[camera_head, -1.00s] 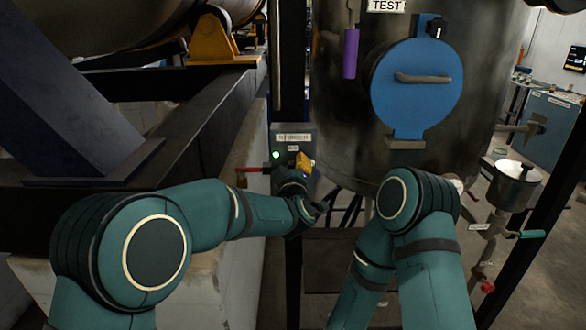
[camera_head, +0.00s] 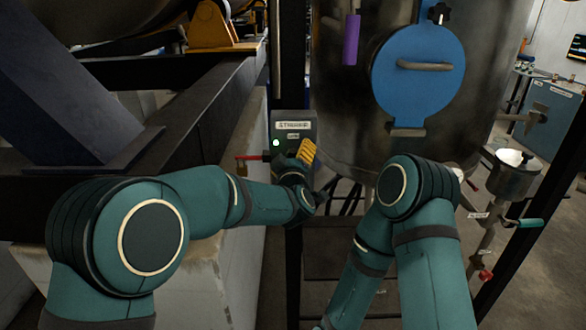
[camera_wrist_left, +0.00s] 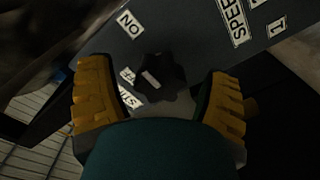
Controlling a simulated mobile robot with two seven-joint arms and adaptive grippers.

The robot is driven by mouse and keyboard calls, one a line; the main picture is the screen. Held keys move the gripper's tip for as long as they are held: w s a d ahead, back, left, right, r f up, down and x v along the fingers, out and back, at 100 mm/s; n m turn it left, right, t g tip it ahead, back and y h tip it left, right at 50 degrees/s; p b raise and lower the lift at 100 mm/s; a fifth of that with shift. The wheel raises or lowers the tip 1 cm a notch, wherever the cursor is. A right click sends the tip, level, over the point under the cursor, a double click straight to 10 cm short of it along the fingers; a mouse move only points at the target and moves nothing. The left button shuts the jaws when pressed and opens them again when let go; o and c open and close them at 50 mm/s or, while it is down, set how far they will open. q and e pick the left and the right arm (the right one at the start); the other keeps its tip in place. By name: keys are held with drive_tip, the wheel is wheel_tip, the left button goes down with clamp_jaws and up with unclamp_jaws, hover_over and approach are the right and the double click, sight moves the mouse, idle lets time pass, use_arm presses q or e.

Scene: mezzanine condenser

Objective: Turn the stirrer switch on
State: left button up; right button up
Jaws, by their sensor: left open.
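The grey stirrer control box (camera_head: 294,127) is at the middle of the head view, with a label across its top and a lit green lamp (camera_head: 276,142). My left gripper (camera_head: 304,156) is in front of its lower part and hides the switch there. In the left wrist view the switch is a black lobed knob (camera_wrist_left: 161,77) with a pale pointer mark. An "ON" label (camera_wrist_left: 129,23) is near it. My left gripper (camera_wrist_left: 158,82) is open, with one yellow finger on each side of the knob and visible gaps between. My right gripper is out of view.
A red handle (camera_head: 250,157) sticks out left of the box. A large steel tank with a blue round cover (camera_head: 419,82) stands to the right, and a purple-handled part (camera_head: 351,40) hangs beside it. Dark steel beams (camera_head: 205,105) run along the left.

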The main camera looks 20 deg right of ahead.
use_arm(q)
drive_tip(key=v, duration=1.1)
drive_tip(key=shift+s, duration=0.2)
drive_tip(key=shift+a, duration=0.1)
